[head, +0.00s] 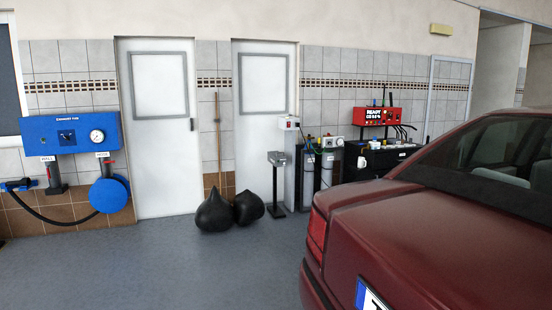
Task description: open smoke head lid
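No part is clearly recognisable as the smoke head lid. A blue wall unit (68,133) with a gauge hangs at the left. Below it is a round blue disc (108,195), with a dark hose (50,220) running left to a small blue fitting (19,185). Two dark, red-tipped pieces with white labels hang under the unit, one of them the left piece (54,178). Whether any of these is the smoke head is too small to tell. Neither of my grippers shows in the head view.
A dark red car (400,240) fills the right foreground. Two black bags (214,212) and a grey stand (277,185) are by the white doors (158,120). A dark cabinet (375,158) with a red device stands behind the car. Floor (160,265) at left is clear.

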